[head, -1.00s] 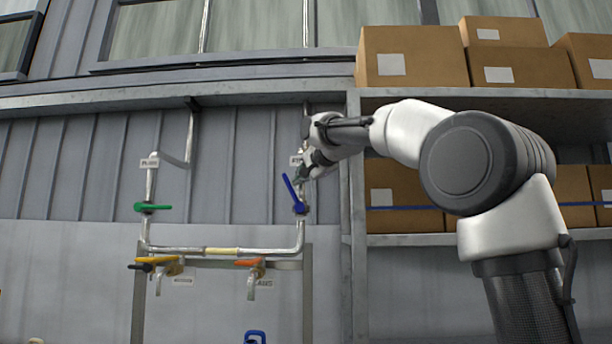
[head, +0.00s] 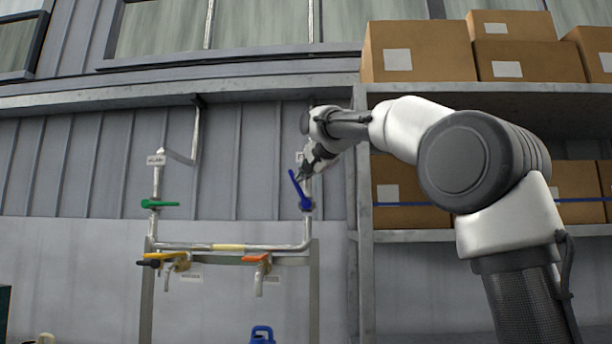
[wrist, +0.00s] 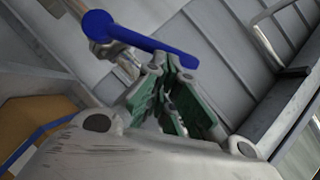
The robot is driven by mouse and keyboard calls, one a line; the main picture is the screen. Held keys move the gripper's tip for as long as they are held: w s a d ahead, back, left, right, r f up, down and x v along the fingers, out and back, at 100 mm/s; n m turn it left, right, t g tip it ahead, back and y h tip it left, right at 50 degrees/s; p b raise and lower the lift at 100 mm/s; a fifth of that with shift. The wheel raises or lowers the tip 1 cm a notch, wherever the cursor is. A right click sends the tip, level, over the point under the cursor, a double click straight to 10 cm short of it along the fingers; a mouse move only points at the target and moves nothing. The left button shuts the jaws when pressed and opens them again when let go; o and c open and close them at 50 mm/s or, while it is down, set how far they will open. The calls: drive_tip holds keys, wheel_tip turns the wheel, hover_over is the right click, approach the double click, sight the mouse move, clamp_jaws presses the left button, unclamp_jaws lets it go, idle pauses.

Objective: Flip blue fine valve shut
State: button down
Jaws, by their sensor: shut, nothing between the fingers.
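The blue valve handle (head: 299,188) sits on the right-hand vertical pipe, tilted up and to the left from its pivot. My gripper (head: 301,178) is shut and empty, beside the upper part of the handle. In the wrist view the blue lever (wrist: 140,38) runs across just beyond the green-padded fingers of my gripper (wrist: 172,72). The lever's free end lies close to the fingertips; I cannot tell whether they touch. The label behind the gripper is partly hidden.
A green valve (head: 160,204) is on the left pipe, and yellow (head: 165,256) and orange (head: 256,258) handles are on the lower taps. A shelf post (head: 362,230) and cardboard boxes (head: 420,52) stand at the right, close to my arm.

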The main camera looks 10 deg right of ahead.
sight(291, 177)
drive_tip(key=shift+a, duration=0.2)
drive_tip(key=a+n+h, duration=0.1)
drive_tip(key=a+n+g, duration=0.1)
drive_tip(key=w+a+f+n+h, duration=0.1)
drive_tip(key=shift+w+a+g+h, duration=0.1)
drive_tip(key=shift+a+g+h, duration=0.2)
drive_tip(key=shift+g, duration=0.1)
drive_tip(key=shift+w+a+f+n+g+h, duration=0.3)
drive_tip(key=shift+a+f+n+g+h, duration=0.15)
drive_tip(key=shift+a+f+n+h, duration=0.5)
drive_tip(key=shift+w+a+f+n+g+h, duration=0.25)
drive_tip(key=shift+a+f+n+g+h, duration=0.2)
drive_tip(key=shift+a+f+n+h, duration=0.45)
drive_tip(key=shift+d+h, duration=0.2)
drive_tip(key=shift+h, duration=0.05)
